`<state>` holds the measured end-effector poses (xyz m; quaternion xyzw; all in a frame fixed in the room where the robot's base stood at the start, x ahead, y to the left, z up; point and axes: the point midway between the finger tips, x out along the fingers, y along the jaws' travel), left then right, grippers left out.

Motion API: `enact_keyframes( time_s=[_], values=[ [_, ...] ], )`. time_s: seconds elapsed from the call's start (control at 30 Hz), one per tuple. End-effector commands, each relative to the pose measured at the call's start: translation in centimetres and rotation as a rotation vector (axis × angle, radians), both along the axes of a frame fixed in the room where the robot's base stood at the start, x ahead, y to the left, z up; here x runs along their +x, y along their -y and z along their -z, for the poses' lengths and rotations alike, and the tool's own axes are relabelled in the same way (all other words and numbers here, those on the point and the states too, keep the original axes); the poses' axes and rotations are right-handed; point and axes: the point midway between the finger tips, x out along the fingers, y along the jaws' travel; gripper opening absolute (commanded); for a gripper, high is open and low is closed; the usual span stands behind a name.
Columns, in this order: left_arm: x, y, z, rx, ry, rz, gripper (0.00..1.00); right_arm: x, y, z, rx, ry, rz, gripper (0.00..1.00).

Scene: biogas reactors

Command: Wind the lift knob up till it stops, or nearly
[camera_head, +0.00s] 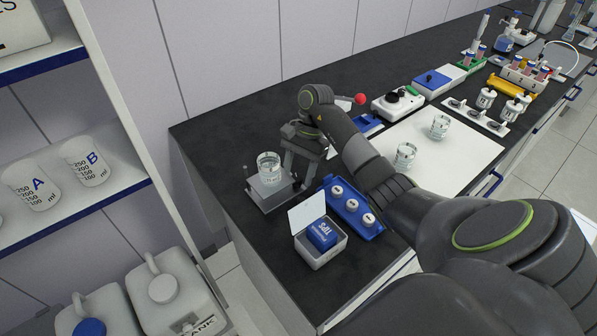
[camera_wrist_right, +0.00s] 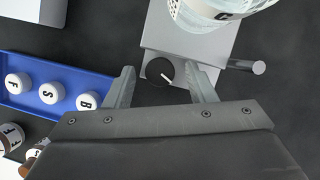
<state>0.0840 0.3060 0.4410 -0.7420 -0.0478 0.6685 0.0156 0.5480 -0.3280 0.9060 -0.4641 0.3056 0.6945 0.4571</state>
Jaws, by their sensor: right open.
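The lift knob (camera_wrist_right: 159,72) is a round black knob with a white pointer line, on the near side of the small grey lift (camera_wrist_right: 182,42). My right gripper (camera_wrist_right: 163,80) is open, with one finger on each side of the knob and visible gaps between. I cannot tell how deep the fingers reach. In the head view the lift (camera_head: 270,194) stands near the left end of the bench with a glass beaker (camera_head: 268,165) on top. My right gripper (camera_head: 303,157) is just right of it, pointing down, and hides the knob there. My left gripper is not in view.
An open white box (camera_head: 320,255) with a blue pack stands in front. A white mat (camera_head: 450,150) with beakers lies to the right. Bare black bench (camera_head: 215,135) lies behind the lift.

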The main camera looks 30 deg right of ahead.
Motion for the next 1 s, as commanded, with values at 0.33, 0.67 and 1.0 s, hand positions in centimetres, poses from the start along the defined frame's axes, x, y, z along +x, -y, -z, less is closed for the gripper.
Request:
enact_keyframes(
  time_s=[0.33, 0.67, 1.0],
  values=[
    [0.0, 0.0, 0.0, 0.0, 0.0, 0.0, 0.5, 0.0, 0.0, 0.0, 0.001, 0.0, 0.0, 0.12],
    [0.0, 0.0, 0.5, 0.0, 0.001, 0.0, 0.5, 0.0, 0.0, 0.2, 0.001, 0.0, 0.03, 0.06],
    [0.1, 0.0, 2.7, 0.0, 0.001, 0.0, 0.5, -0.2, 0.1, 0.5, -0.002, 0.002, 0.238, 0.06]
  ],
)
